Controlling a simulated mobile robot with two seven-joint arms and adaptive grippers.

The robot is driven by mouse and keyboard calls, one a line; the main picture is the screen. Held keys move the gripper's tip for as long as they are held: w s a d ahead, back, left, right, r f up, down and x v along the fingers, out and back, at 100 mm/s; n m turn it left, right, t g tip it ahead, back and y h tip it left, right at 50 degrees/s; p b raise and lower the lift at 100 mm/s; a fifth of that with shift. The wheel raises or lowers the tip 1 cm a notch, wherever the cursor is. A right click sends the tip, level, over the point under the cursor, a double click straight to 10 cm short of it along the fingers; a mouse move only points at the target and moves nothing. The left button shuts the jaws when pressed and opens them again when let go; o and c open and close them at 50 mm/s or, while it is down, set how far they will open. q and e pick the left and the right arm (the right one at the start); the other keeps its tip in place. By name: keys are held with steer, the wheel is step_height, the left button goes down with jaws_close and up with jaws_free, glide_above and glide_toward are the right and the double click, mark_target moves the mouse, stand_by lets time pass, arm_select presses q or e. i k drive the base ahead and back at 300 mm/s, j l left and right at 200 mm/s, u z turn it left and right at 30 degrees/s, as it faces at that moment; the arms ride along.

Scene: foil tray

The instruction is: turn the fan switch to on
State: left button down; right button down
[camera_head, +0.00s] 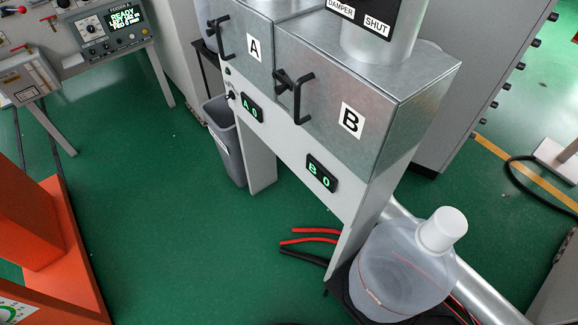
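A small black switch (231,95) sits on the grey front panel below box A, left of the A0 display (252,108). It is probably the fan switch, but its label and its position are too small to read. A small dark round part (227,71) is just above it on the same panel. Neither of my grippers is in the head view.
Metal boxes A (238,47) and B (351,121) have black handles. A grey bin (226,143) stands below the switch. Green floor is clear in the middle; an orange frame (45,240) is left.

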mark_target(231, 95)
steer(key=i+j+u, duration=0.1)
steer(key=i+j, duration=0.6)
steer(key=i, duration=0.05)
